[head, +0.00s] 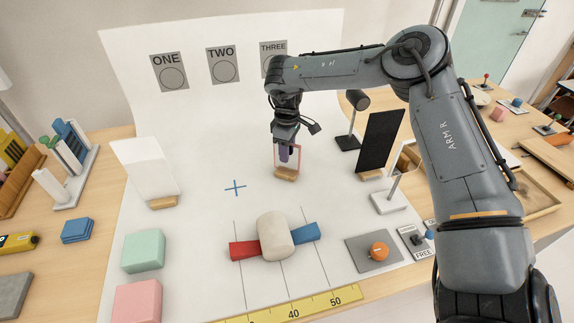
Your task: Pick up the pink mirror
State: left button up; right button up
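The pink mirror (298,158) is a small pink-edged upright panel on a wooden foot (286,174). It stands on the white sheet, right of the blue cross mark. My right gripper (284,153) points down from above and overlaps the panel in the head view, hiding much of it. Its fingers are too small and covered to show whether they are open, shut or touching the mirror. My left gripper is not in view.
A white panel (146,165) stands at left and a black panel (378,143) at right. A cream cylinder (275,235) lies in front with a red-and-blue bar. A small lamp-like stand (350,125) is close behind right. Clear sheet lies left of the mirror.

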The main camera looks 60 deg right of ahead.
jog(key=shift+f, duration=0.1)
dwell(0.4)
grip_shut()
